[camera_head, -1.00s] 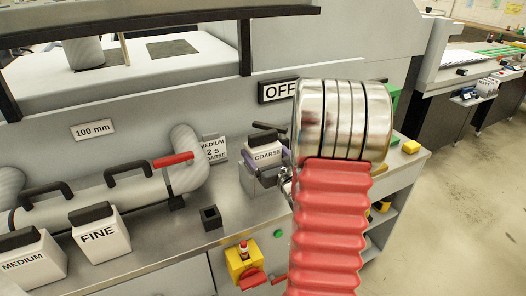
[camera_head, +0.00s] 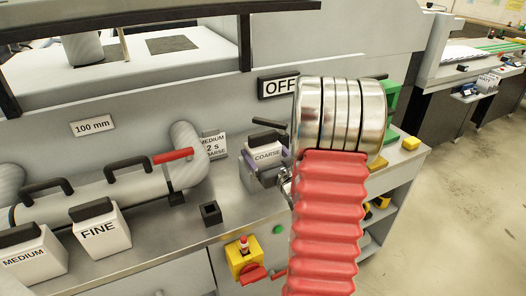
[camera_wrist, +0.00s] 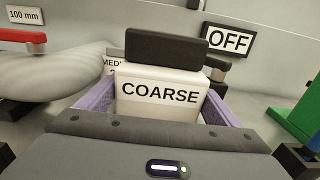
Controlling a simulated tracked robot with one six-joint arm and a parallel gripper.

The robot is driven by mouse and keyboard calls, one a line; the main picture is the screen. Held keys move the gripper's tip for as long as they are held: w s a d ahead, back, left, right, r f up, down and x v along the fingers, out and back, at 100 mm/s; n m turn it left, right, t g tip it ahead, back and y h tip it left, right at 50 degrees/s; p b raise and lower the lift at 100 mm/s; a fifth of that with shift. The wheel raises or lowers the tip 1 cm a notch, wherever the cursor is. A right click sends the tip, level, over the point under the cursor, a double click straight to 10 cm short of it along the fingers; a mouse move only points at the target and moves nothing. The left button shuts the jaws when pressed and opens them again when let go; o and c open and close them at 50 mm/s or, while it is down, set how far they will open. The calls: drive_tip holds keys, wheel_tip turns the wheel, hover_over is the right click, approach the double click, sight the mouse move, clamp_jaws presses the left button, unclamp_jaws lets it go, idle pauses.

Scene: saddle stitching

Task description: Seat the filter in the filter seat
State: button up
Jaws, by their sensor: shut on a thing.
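The white COARSE filter (camera_wrist: 160,92) with a black top handle is between the purple fingers of my gripper (camera_wrist: 161,103) in the wrist view. My gripper is shut on it. In the head view the COARSE filter (camera_head: 266,155) is upright, in front of the grey machine wall and right of a sign; my arm partly hides the gripper. A small black open-topped square holder (camera_head: 210,213) stands on the bench to its lower left. I cannot tell whether it is the filter seat. What lies under the held filter is hidden.
FINE (camera_head: 99,230) and MEDIUM (camera_head: 30,258) blocks stand at the left front. A grey pipe (camera_head: 120,190) with black handles and a red lever (camera_head: 172,156) runs behind them. A yellow box (camera_head: 244,258) with a red knob sits at the bench front. A green part (camera_head: 392,98) stands at right.

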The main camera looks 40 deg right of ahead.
drive_tip(key=shift+f, duration=0.7)
drive_tip(key=o, duration=1.3)
drive_tip(key=shift+o, duration=0.2)
drive_tip(key=shift+f, duration=0.1)
drive_tip(key=shift+s, duration=0.1)
